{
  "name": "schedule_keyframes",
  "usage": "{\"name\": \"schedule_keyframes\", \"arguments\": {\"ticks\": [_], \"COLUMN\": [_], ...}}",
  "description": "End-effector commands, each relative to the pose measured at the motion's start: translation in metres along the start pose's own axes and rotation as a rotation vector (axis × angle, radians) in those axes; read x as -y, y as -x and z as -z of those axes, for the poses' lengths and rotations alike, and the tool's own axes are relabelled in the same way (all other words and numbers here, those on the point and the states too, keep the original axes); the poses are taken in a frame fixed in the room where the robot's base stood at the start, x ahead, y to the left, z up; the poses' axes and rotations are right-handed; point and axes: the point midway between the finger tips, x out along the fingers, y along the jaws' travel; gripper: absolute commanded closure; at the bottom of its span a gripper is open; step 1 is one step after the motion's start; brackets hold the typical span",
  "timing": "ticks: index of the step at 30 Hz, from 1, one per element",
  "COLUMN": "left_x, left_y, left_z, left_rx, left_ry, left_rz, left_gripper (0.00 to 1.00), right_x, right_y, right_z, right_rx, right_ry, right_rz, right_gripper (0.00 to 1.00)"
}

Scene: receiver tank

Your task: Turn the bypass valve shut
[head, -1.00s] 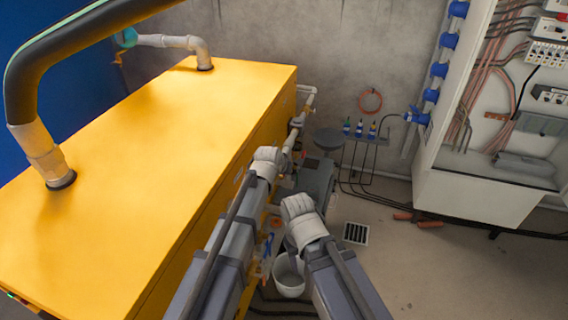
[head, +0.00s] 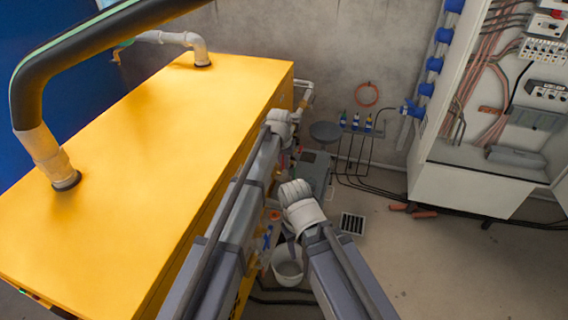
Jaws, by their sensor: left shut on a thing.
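The bypass valve is not clearly visible; pipework (head: 304,98) runs down the end of the yellow tank housing (head: 150,150), beside my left gripper. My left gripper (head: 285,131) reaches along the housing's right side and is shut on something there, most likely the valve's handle. Its fingertips and the held part are largely hidden behind my own wrist. My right gripper (head: 298,210) hangs lower and to the right, above the floor, apart from the pipework. Its fingers are hidden, so its jaws cannot be judged.
A white bucket (head: 287,268) stands on the floor below my arms. A dark grey box (head: 316,172) is just right of my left gripper. A bottle rack (head: 356,127) and an open electrical cabinet (head: 465,185) stand at the right. Cables and a floor drain (head: 352,223) lie nearby.

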Motion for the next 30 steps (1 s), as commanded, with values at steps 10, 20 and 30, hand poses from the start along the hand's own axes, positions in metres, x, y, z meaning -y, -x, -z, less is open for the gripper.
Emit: {"name": "schedule_keyframes", "arguments": {"ticks": [10, 20, 30], "left_x": [0.003, 0.002, 0.001], "left_y": [0.0, 0.0, 0.018], "left_z": [0.0, 0.0, 0.001], "left_rx": [0.003, 0.002, 0.002], "left_ry": [0.0, 0.0, 0.0], "left_rz": [0.007, 0.003, 0.002], "left_gripper": [1.0, 0.78, 0.78], "right_x": [0.0, 0.0, -0.002], "right_y": [0.0, 0.0, 0.018], "right_z": [0.0, 0.0, -0.001], "right_rx": [0.0, 0.0, 0.0], "right_ry": [0.0, 0.0, 0.0], "right_rz": [0.0, 0.0, 0.0], "right_gripper": [0.5, 0.5, 0.5]}}
